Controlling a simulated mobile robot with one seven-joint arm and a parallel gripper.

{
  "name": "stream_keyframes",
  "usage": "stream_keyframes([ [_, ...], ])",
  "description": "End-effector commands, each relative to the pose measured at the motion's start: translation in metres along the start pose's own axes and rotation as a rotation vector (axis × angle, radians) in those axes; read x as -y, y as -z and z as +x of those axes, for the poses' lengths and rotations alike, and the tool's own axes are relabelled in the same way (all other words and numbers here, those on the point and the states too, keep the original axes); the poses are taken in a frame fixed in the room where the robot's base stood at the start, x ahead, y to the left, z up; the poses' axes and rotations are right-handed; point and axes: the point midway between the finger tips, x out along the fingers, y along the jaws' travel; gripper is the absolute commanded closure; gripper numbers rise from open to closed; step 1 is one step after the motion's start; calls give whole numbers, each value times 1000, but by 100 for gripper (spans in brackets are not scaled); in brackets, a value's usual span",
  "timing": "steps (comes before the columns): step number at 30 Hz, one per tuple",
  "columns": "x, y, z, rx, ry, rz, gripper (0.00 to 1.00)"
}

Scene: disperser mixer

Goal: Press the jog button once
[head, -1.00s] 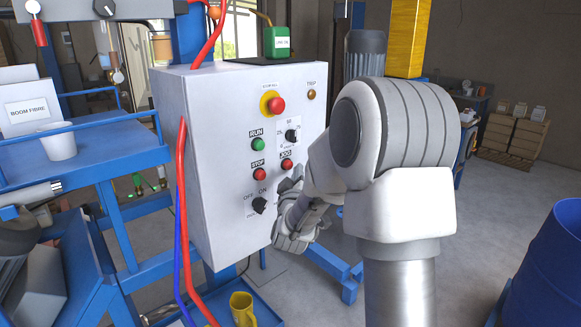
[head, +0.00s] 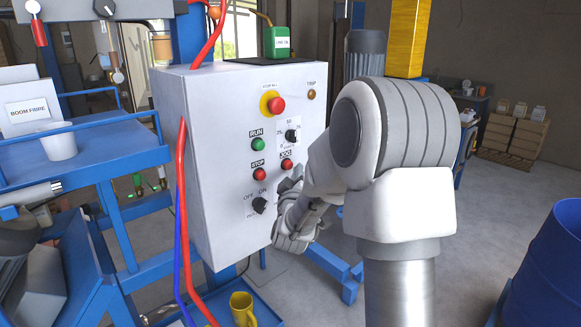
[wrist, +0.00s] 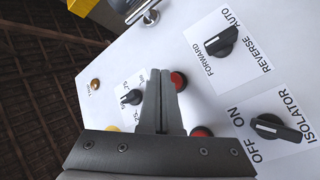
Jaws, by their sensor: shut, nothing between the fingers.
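The jog button (head: 287,164) is a red round button under a black label on the front of the grey control box, below the speed knob. In the wrist view the jog button (wrist: 179,80) shows just right of my fingertips. My gripper (wrist: 161,72) is shut and empty, its two fingers together and pointing toward the panel. In the head view my gripper (head: 294,182) is partly hidden by my own arm, just below the jog button. I cannot tell whether the fingertips touch the panel.
The red stop button (head: 260,174) and green run button (head: 258,144) are to the left. The speed knob (head: 292,136) and emergency stop (head: 276,105) are above. The isolator knob (wrist: 270,126) and forward/reverse knob (wrist: 222,42) are near. A red cable (head: 182,220) hangs along the box's left edge.

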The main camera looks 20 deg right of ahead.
Motion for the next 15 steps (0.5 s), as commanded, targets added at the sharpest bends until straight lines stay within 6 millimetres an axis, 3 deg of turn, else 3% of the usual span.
stream_keyframes([
  [15, 5, 5, 6, -2, 0, 0, 100],
])
